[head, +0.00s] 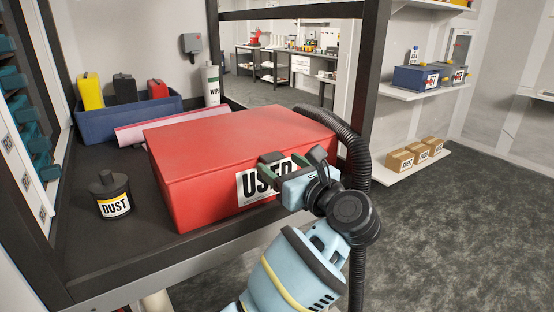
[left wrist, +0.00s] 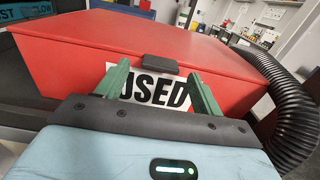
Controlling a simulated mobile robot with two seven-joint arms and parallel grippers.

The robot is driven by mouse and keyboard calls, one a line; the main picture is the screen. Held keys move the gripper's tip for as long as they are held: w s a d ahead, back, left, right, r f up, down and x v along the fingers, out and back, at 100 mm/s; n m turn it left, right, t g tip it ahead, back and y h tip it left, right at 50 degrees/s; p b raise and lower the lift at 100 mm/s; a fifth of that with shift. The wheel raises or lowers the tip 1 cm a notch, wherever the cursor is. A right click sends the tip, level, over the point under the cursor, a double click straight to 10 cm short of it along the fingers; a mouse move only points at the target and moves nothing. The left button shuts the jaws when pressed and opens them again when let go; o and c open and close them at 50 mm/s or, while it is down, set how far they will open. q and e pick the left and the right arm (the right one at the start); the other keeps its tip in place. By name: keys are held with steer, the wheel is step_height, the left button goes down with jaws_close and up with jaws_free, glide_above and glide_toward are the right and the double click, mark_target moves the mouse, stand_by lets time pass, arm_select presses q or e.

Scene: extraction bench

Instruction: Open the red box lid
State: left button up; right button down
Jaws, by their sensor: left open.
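The red box (head: 205,187) stands on the dark bench with its lid (head: 235,132) shut. A white "USED" label (head: 250,188) is on its front face. In the left wrist view the lid (left wrist: 165,42) has a small dark tab (left wrist: 160,64) at its front edge, above the label (left wrist: 150,88). My left gripper (head: 272,167) is at the box front, in front of the label. In the left wrist view its green fingers (left wrist: 160,82) are apart, one on each side below the tab, with nothing between them. I cannot tell whether they touch the box. My right gripper is not in view.
A black bottle labelled "DUST" (head: 113,196) stands left of the box. A blue bin (head: 130,118) with several containers and a white bottle (head: 210,84) stand behind. A black ribbed hose (head: 358,150) runs close along the box's right side. The bench front (head: 130,258) is clear.

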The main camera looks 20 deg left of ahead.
arm_select(q)
steer(key=shift+x, duration=1.15)
